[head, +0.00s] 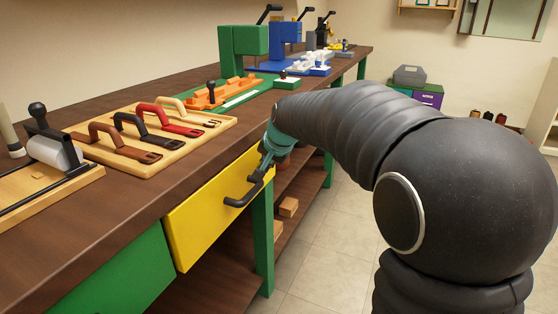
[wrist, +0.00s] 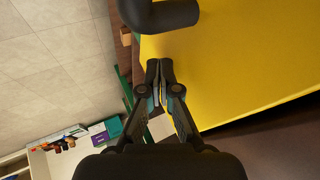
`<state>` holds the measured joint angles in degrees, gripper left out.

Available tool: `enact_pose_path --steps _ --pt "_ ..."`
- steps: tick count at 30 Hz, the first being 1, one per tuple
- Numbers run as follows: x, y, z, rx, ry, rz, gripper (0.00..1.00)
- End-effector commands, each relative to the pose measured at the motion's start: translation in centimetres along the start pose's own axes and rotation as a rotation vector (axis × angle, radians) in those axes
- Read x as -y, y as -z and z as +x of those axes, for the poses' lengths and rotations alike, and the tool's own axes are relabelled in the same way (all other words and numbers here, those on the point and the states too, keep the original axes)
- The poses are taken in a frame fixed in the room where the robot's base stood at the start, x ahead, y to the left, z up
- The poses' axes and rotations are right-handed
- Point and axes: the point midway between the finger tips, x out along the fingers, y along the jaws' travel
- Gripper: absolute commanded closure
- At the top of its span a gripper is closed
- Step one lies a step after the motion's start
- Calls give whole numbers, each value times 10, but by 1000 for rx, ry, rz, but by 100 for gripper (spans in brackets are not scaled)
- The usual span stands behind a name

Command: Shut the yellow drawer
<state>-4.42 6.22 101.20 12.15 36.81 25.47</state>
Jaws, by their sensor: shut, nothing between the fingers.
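The yellow drawer (head: 215,210) is set under the brown workbench top, and its front faces the aisle. In the head view its front appears to stand a little out from the bench; how far is hard to tell. A black bar handle (head: 243,193) is fixed on its right half. My gripper (head: 262,176) is shut and empty, close to the handle at the right end of the drawer front. In the wrist view the drawer front (wrist: 235,70) fills the right side, the handle (wrist: 160,13) is at the top, and my fingertips (wrist: 159,66) are just below it. Contact cannot be told.
A green drawer (head: 115,275) is to the left of the yellow one. The workbench (head: 80,225) carries handles on a board (head: 190,135) and presses (head: 243,45). A green leg (head: 263,240) and lower shelf lie beneath. The tiled floor (head: 335,235) is clear.

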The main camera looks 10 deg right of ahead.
Motion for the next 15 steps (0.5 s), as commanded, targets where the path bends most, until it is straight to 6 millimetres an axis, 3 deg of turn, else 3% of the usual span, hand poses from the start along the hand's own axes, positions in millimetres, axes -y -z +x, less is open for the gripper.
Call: enact_pose_path --steps 15 --pt "15 -15 1 6 6 -9 100"
